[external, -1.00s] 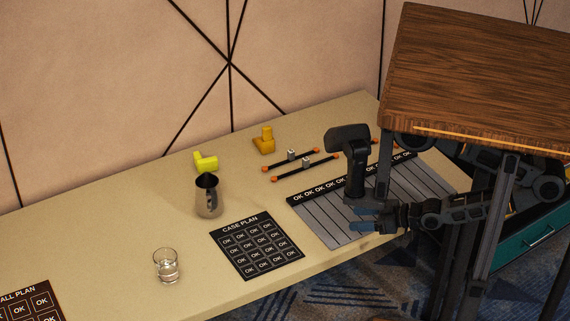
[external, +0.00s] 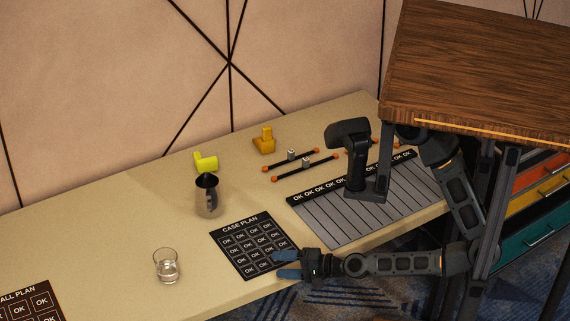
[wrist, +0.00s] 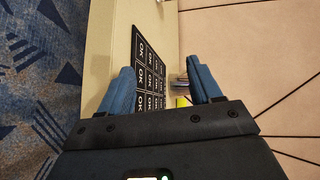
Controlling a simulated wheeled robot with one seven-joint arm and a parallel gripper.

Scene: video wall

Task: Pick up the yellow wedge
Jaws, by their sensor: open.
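A bright yellow, bent block (external: 205,161), which I take as the yellow wedge, lies near the back of the table behind the metal pitcher (external: 209,197). A darker yellow-orange stepped piece (external: 264,141) lies to its right; its exact shape is unclear. My gripper (external: 284,264) is open and empty at the table's front edge, by the lower right corner of the case plan sheet (external: 257,246). Its blue fingers point left, far from both yellow pieces. In the wrist view, my gripper (wrist: 163,80) shows a small yellow patch (wrist: 183,102) between the fingers, mostly hidden.
A glass (external: 167,265) stands left of the sheet. Black rods with orange ends (external: 305,167) lie at the back right. A black stand (external: 355,160) rises on the striped board (external: 330,223). A wooden top (external: 480,70) overhangs the right side. The table's back left is clear.

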